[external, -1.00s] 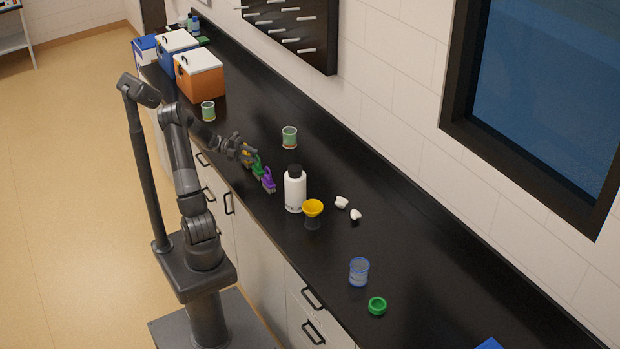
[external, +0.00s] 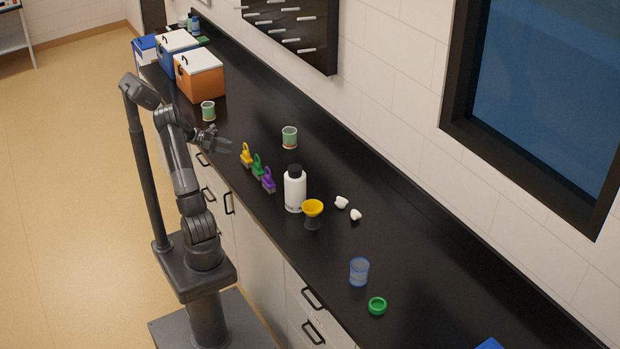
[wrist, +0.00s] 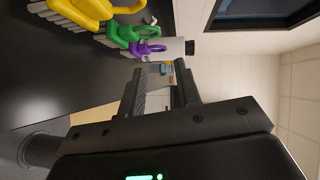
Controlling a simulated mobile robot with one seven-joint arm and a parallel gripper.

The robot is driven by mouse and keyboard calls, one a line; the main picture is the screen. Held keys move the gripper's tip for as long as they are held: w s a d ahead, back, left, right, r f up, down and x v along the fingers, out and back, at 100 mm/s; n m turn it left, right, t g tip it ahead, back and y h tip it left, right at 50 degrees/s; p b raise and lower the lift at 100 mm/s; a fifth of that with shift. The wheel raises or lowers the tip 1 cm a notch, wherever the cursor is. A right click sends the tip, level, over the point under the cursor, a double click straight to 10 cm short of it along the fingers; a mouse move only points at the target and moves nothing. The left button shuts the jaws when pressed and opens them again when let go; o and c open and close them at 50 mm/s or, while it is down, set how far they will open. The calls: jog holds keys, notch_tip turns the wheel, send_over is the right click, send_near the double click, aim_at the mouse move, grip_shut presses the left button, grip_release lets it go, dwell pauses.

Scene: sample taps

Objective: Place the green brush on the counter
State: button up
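The green brush (external: 257,167) stands on the black counter (external: 330,262), between a yellow brush (external: 246,155) and a purple brush (external: 268,180). In the wrist view the green brush (wrist: 122,36) shows at upper left, with the yellow brush (wrist: 85,10) nearer and the purple brush (wrist: 146,48) beyond it. My gripper (external: 230,146) is left of the yellow brush in the external view, apart from all three brushes. Its fingers (wrist: 158,85) are spread with nothing between them.
A white bottle (external: 295,190) with a black cap stands right of the brushes, beside a yellow funnel (external: 313,208). Green cups (external: 289,138) stand behind, and coolers (external: 199,78) at the far end. The right part of the counter has clear room.

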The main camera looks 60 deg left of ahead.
jog(key=w+d+r+n+t+y, duration=0.2)
jog(key=w+d+r+y, duration=0.15)
jog(key=w, duration=0.55)
jog(key=w+d+r+n+t+y, duration=0.1)
jog(key=w+d+r+n+y, duration=0.2)
jog(key=w, duration=0.5)
jog(key=w+d+r+n+t+y, duration=0.1)
jog(key=w+d+r+n+y, duration=0.15)
jog(key=r+n+y, duration=0.2)
jog(key=w+d+r+n+y, duration=0.2)
jog(key=d+r+n+y, duration=0.1)
jog(key=r+y, duration=0.15)
jog(key=s+d+f+n+g, duration=0.2)
jog(key=s+d+n+g, duration=0.1)
jog(key=s+d, duration=0.5)
jog(key=s+d+f+n+g+h, duration=0.1)
jog(key=s+d+f+n+g, duration=0.1)
jog(key=s+d+n, duration=0.4)
jog(key=s+d+f+n+g+h, duration=0.1)
jog(key=s+d+n, duration=0.4)
jog(key=s+d, duration=0.6)
jog(key=s+f+g, duration=0.1)
jog(key=s+g, duration=0.1)
jog(key=shift+d+f+g, duration=0.2)
jog(key=shift+f+g, duration=0.1)
